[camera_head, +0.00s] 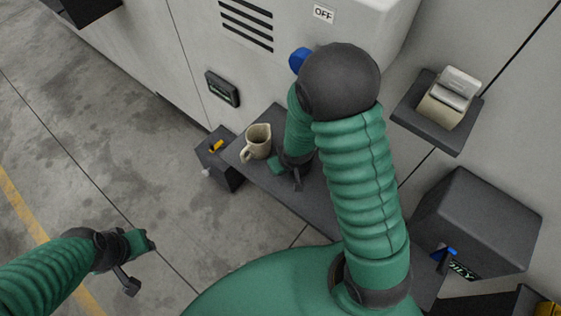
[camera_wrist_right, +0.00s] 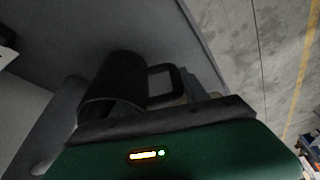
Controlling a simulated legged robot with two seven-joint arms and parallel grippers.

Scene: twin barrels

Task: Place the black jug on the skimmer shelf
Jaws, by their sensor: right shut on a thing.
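A black jug (camera_wrist_right: 113,82) with a squared handle (camera_wrist_right: 165,84) shows in the right wrist view, tilted in front of my right gripper. My right gripper (camera_head: 288,172) is over the dark shelf in the head view and is shut on the jug. The grip contact is partly hidden by the gripper's own body, and the jug cannot be made out in the head view. My left gripper (camera_head: 136,262) is open and empty over the floor at the left. Which surface is the skimmer shelf is not marked.
A beige jug (camera_head: 257,140) stands on the dark shelf (camera_head: 242,160), left of my right gripper. A smaller dark shelf (camera_head: 455,143) at upper right bears a beige container (camera_head: 446,108). A dark box (camera_head: 480,220) is at right. Open floor (camera_head: 100,150) lies left.

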